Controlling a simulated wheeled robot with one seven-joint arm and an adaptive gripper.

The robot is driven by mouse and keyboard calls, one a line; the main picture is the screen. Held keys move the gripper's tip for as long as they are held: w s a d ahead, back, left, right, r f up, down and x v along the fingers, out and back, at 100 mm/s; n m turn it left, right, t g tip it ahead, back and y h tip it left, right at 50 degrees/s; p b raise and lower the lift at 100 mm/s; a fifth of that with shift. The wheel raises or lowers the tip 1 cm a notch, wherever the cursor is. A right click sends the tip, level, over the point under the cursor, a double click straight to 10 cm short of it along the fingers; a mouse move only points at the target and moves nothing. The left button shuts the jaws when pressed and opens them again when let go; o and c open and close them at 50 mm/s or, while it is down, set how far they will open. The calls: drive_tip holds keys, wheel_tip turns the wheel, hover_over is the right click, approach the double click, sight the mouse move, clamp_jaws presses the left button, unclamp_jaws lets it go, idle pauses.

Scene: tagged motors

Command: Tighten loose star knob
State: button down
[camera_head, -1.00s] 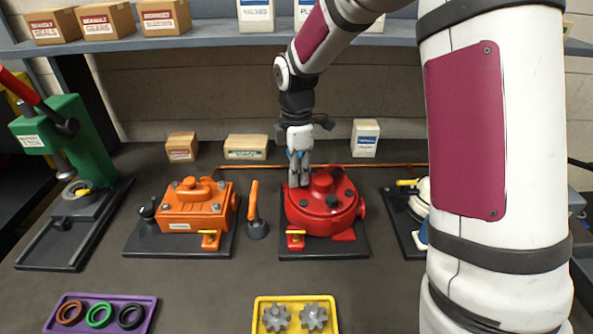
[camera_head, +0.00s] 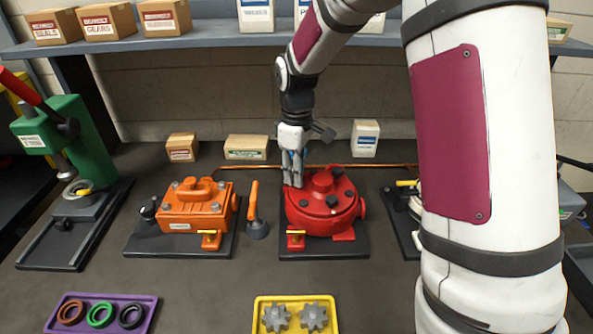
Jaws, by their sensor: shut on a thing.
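The red round motor housing (camera_head: 321,215) sits on a dark base plate in the middle of the bench, with dark star-shaped knobs on its top. One knob (camera_head: 332,201) shows near the front and another (camera_head: 336,171) at the back right. My gripper (camera_head: 294,184) points down at the back-left rim of the red housing, with its fingers shut. The star knob between the fingers is hidden by them, so its seating cannot be told.
An orange motor (camera_head: 196,208) and an orange-handled tool (camera_head: 256,215) stand to the left. A yellow tray (camera_head: 296,300) with grey gears lies in front. My arm covers much of the right side. Small boxes (camera_head: 247,147) stand behind.

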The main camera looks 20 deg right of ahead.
drive_tip(key=m, duration=0.4)
drive_tip(key=shift+w+d+m, duration=0.1)
drive_tip(key=shift+m, duration=0.2)
drive_tip(key=m, duration=0.3)
drive_tip(key=shift+r+m, duration=0.1)
drive_tip(key=shift+m, duration=0.3)
drive_tip(key=m, duration=0.4)
drive_tip(key=shift+d, duration=0.15)
drive_tip(key=shift+m+p, duration=0.5)
drive_tip(key=shift+m, duration=1.5)
drive_tip(key=shift+r, duration=0.1)
drive_tip(key=c, duration=1.4)
unclamp_jaws()
drive_tip(key=shift+o, duration=0.2)
